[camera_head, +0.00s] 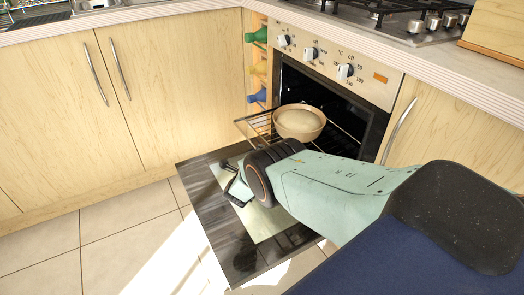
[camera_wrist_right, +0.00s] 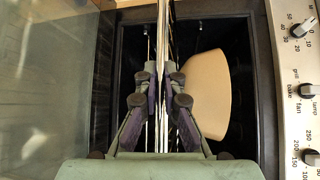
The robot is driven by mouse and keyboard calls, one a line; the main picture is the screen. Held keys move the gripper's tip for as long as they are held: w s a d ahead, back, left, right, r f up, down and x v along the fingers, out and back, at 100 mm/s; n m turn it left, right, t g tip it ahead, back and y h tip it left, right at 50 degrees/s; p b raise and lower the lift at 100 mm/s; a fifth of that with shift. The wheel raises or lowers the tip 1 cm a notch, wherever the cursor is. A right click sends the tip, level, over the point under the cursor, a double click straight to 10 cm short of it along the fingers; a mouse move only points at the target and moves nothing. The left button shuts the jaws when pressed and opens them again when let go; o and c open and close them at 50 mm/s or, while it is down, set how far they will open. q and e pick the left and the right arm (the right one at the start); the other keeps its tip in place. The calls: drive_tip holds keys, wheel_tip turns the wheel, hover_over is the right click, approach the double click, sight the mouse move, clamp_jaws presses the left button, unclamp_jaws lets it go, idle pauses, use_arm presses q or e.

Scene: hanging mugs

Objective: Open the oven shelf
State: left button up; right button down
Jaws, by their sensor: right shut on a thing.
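The oven shelf (camera_head: 252,126) is a wire rack that sticks partly out of the open oven, above the lowered door. A cream bowl (camera_head: 300,122) stands on it. In the right wrist view the shelf (camera_wrist_right: 170,30) is seen edge-on, with the bowl (camera_wrist_right: 207,95) to its right. My right gripper (camera_wrist_right: 160,88) is shut on the shelf's front, with its fingers on both sides of the bars. In the head view my right forearm and wrist hide part of the shelf's front and the grip. My left gripper is out of view.
The oven door (camera_head: 215,210) lies open below the shelf. A control panel with knobs (camera_head: 310,53) is above the oven. Cabinets flank the oven, and tiled floor (camera_head: 120,250) is clear at left.

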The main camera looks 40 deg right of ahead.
drive_tip(key=shift+a, duration=0.1)
drive_tip(key=c, duration=1.5)
unclamp_jaws()
drive_tip(key=shift+o, duration=0.2)
drive_tip(key=v, duration=1.2)
